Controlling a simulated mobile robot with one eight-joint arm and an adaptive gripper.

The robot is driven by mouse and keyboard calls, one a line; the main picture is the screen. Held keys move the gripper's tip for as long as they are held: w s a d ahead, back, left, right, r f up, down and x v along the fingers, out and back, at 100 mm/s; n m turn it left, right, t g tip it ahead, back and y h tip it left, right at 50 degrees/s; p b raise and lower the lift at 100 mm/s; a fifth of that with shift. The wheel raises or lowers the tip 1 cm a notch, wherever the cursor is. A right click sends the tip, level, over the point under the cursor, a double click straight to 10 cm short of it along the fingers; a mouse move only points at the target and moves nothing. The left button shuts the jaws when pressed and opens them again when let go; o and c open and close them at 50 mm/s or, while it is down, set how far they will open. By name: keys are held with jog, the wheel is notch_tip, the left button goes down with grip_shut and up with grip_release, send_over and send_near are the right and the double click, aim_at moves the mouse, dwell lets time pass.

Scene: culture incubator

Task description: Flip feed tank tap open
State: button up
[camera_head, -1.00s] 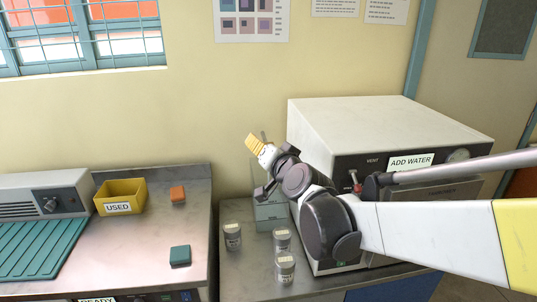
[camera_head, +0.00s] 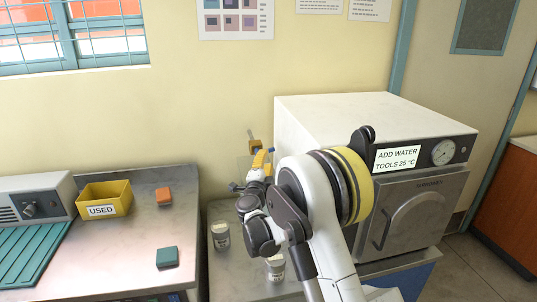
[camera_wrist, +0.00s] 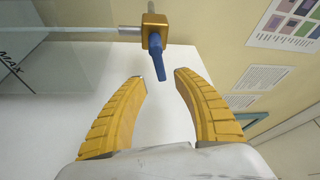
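The feed tank tap (camera_wrist: 155,35) has a brass block body and a blue lever (camera_wrist: 157,58) in the wrist view. A clear pipe runs left from it toward the clear-walled feed tank (camera_wrist: 50,70), which carries a "MAX" mark. My gripper (camera_wrist: 161,77) has two yellow ribbed fingers, spread apart and empty. The lever's free end lies between the fingertips in the picture; I see no contact, and the depth gap is hard to judge. In the head view the brass tap (camera_head: 254,146) shows just above my gripper (camera_head: 260,160), and my arm hides most of the tank.
A white-topped incubator (camera_head: 350,115) with an "ADD WATER TOOLS 25 °C" display stands right of my arm. Lidded jars (camera_head: 221,236) stand on the bench below.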

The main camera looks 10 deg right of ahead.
aim_at(269, 149)
jog(key=b+x, duration=0.1)
jog(key=x, duration=0.5)
jog(key=shift+w, duration=0.1)
grip_shut()
